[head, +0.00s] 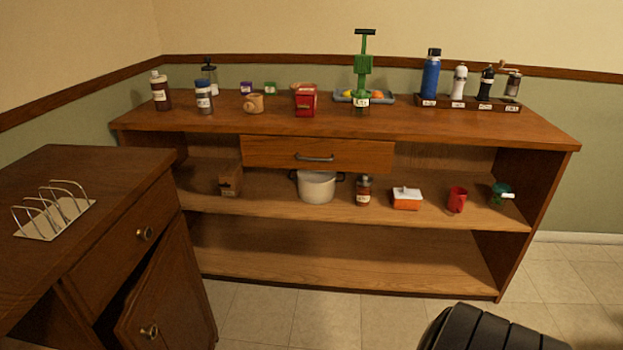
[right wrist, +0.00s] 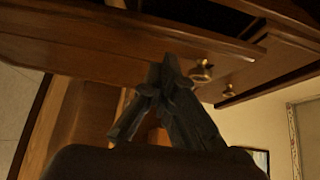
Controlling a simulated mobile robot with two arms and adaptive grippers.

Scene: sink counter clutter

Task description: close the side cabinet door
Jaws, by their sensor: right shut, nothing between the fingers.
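The side cabinet (head: 115,165) is dark brown wood and stands at the left of the head view. Its lower door (head: 180,270) is ajar, with a dark gap along its left edge and a brass knob (head: 149,331) low on its face. In the right wrist view, my right gripper (right wrist: 165,68) is shut and empty. My left gripper is in neither view.
A metal rack (head: 55,210) stands on the side cabinet, above a drawer (head: 125,255). A long counter (head: 350,125) behind holds bottles and other clutter, with a white pot (head: 317,187) on its shelf.

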